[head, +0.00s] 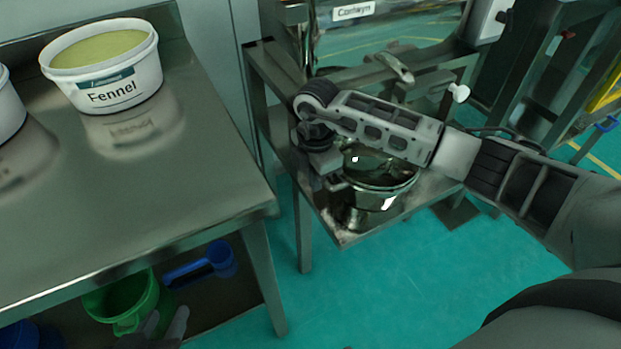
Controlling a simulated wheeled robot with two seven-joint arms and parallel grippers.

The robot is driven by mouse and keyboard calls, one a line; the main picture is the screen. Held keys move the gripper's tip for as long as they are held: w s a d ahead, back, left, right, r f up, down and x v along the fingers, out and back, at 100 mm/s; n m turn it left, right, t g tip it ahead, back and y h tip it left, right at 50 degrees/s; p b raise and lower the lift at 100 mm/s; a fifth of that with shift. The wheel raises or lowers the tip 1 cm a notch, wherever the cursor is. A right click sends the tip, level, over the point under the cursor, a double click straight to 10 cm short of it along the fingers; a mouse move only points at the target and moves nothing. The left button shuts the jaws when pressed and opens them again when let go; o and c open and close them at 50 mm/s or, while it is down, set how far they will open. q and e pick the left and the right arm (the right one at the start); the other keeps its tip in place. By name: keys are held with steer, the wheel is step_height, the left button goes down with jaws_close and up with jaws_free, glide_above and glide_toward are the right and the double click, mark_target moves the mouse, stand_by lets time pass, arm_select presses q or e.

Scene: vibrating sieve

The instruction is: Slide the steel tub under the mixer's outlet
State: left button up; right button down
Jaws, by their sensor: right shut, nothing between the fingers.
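The steel tub (384,203) stands upright on the lower shelf of a metal stand, near the shelf's front corner. My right gripper (332,182) is shut and empty at the tub's left side, by its rim; I cannot tell whether it touches. My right arm passes above the tub and hides part of its surroundings. The mixer (329,43), a shiny steel body with a name label, stands above on the same stand. Its outlet is not clearly seen. My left gripper (167,322) is at the bottom edge, its two grey fingertips apart, in front of the green bucket.
A steel table (215,205) fills the left, with a white Fennel tub (110,92) on it. A green bucket (112,300) and a blue scoop (200,268) lie below it. The stand's lower shelf (345,236) has a bare front edge. Teal floor is clear in front.

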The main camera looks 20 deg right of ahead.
steer(key=d, duration=0.3)
steer(key=w+d, duration=0.1)
steer(key=d, duration=0.7)
steer(key=shift+w+d, duration=0.25)
steer(key=shift+d, duration=0.2)
